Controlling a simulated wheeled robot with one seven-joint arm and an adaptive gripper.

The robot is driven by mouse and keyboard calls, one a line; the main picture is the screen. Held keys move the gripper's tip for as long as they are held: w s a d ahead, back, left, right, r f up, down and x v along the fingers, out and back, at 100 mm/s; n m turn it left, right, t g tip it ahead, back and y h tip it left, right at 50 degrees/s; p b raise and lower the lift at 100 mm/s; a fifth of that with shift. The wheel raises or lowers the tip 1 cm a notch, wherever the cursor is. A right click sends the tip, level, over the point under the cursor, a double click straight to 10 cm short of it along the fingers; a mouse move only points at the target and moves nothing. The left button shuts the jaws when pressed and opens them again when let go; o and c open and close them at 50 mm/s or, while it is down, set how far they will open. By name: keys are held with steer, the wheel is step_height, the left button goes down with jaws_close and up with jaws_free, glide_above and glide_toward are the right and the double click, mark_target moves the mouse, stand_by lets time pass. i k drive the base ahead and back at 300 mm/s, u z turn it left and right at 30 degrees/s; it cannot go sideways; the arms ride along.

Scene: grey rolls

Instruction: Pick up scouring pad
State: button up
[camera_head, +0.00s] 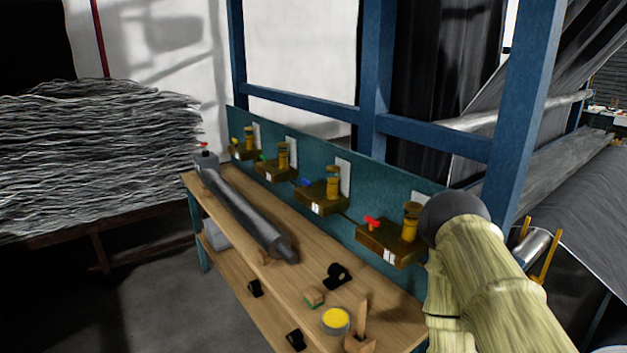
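My gripper does not show in this view. A pale yellow, ribbed arm-like part with a dark rounded end fills the lower right and seems to be my arm; it hides the bench's right end.
A black object (338,275) lies behind the pad, and a wooden piece with an upright peg (361,335) stands right of the tin. A long grey cylinder (245,212) lies at the bench's left.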

mark_target(312, 295)
steer(key=u, duration=2)
steer(key=i, duration=2.5)
steer(key=z, duration=3.25)
